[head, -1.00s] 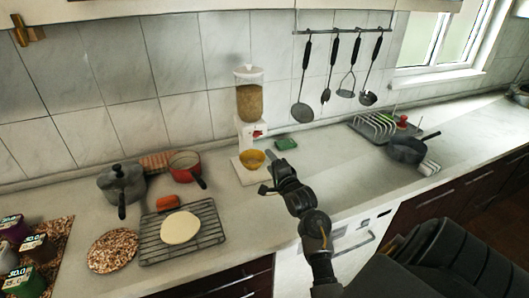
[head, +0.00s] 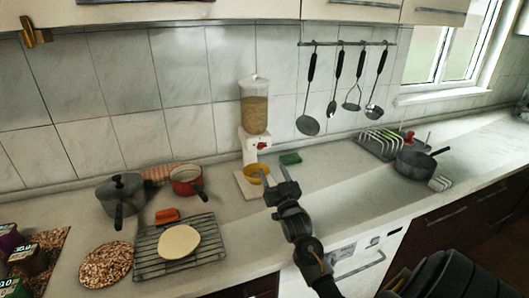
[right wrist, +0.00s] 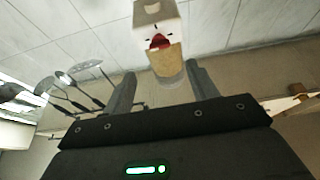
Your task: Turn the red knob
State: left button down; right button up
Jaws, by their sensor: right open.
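The red knob (head: 262,146) is on the front of a white cereal dispenser (head: 249,146) with a clear, grain-filled hopper, standing against the tiled wall. In the right wrist view the dispenser is upside down, and the red knob (right wrist: 159,42) shows ahead of the fingers. My right gripper (head: 279,178) is open and empty, in front of and a little right of the dispenser, apart from the knob. Its two fingers (right wrist: 160,80) are spread in the right wrist view. My left gripper is not in view.
A yellow bowl (head: 257,174) sits at the dispenser's base, close to my gripper. A red pan (head: 186,181) and a wire rack (head: 150,262) stand left. Utensils hang above right.

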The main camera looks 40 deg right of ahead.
aim_at(263, 148)
jog(key=p+x, duration=0.2)
jog(key=x, duration=0.7)
jog(key=shift+w+r, duration=0.1)
jog(key=shift+w, duration=0.15)
jog(key=c, duration=1)
jog(key=shift+m+h, duration=0.3)
jog(key=shift+m, duration=0.1)
